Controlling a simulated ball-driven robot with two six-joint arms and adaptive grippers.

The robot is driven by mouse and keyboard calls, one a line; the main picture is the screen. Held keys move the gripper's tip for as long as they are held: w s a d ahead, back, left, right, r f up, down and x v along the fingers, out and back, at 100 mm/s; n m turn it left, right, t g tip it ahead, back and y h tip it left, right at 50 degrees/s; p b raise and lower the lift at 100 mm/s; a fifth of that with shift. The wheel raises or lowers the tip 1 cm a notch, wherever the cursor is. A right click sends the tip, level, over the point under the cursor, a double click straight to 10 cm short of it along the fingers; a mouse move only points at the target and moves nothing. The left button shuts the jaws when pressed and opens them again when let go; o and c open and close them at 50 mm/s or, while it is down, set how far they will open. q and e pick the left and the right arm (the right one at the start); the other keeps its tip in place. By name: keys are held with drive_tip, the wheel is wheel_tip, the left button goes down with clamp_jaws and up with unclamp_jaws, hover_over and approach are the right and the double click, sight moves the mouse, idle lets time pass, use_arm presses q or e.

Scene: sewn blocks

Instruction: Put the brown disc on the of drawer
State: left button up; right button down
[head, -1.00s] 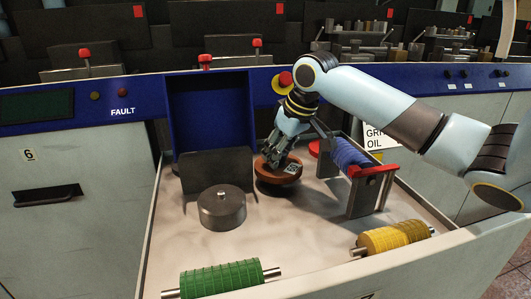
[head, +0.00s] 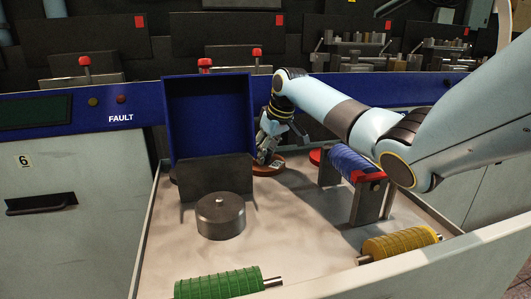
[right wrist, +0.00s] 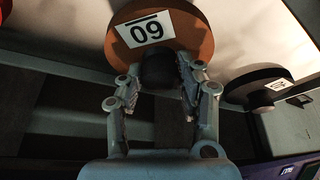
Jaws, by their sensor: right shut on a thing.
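The brown disc (head: 270,170) is at the back of the open drawer (head: 290,238), right of the dark upright plate. My right gripper (head: 263,154) reaches down onto it from behind. In the right wrist view the brown disc (right wrist: 198,38) carries a white label, and my right gripper's fingers (right wrist: 160,75) close around its dark knob. In the head view the disc's left side is partly hidden by the gripper. I cannot tell whether the disc touches the drawer floor. My left gripper is out of view.
A grey disc (head: 220,216) sits mid-drawer before the dark plate (head: 212,176). A blue roller (head: 352,163) on a stand is on the right. Green (head: 218,283) and yellow (head: 398,244) rollers lie in front. A blue box-like panel (head: 209,118) rises behind.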

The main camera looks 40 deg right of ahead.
drive_tip(key=c, duration=0.9)
unclamp_jaws()
drive_tip(key=p+v, duration=0.2)
drive_tip(key=v, duration=1)
drive_tip(key=shift+s+r, duration=0.1)
